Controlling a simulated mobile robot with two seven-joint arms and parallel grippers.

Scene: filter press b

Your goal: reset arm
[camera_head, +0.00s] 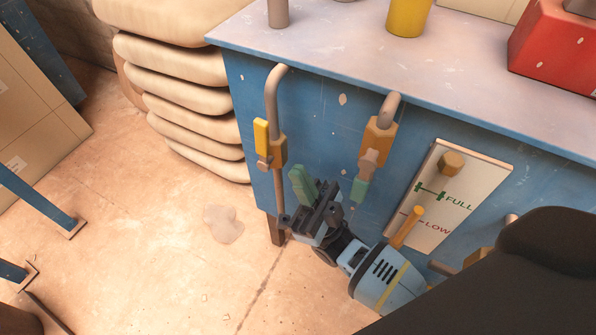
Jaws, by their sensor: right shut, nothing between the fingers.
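My right gripper (308,197) comes in from the lower right and shows in front of the blue cabinet's lower left part. Its fingers are together, with nothing seen between them. The left pipe (275,95) with a brass valve and yellow handle (262,138) is above and left of it. I cannot tell how far the gripper is from the cabinet face. My left gripper is not in view.
The blue cabinet (325,120) carries a gauge plate (452,200) marked FULL and LOW. On its top are a yellow container (408,15) and a red box (555,50). Stacked pale sacks (190,105) stand at left. The floor (170,270) at lower left is mostly open.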

